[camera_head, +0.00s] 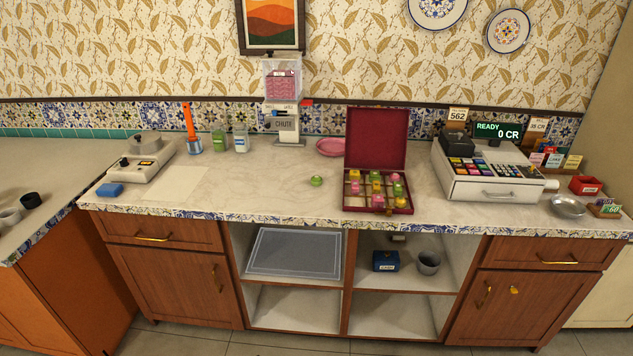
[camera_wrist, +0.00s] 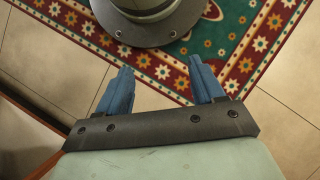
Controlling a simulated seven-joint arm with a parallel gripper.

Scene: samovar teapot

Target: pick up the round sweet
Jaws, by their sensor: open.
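A red box (camera_head: 349,206) with its lid raised stands on the counter, right of the middle in the head view. Several small pink, green and yellow sweets (camera_head: 376,188) sit in its compartments; their exact shapes are too small to tell. A small round green thing (camera_head: 316,181) lies alone on the counter, left of the box; I cannot tell whether it is a sweet or a little dish. My gripper (camera_wrist: 160,76) shows only in the wrist view. Its blue fingers are apart with nothing between them, above the floor and away from the counter.
A pink dish (camera_head: 331,147) stands behind the green thing. A dispenser (camera_head: 285,105) is at the back, a cash register (camera_head: 490,170) right of the box, and a scale-like device (camera_head: 140,165) at left. The counter's front middle is clear. A patterned rug (camera_wrist: 245,50) lies below my gripper.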

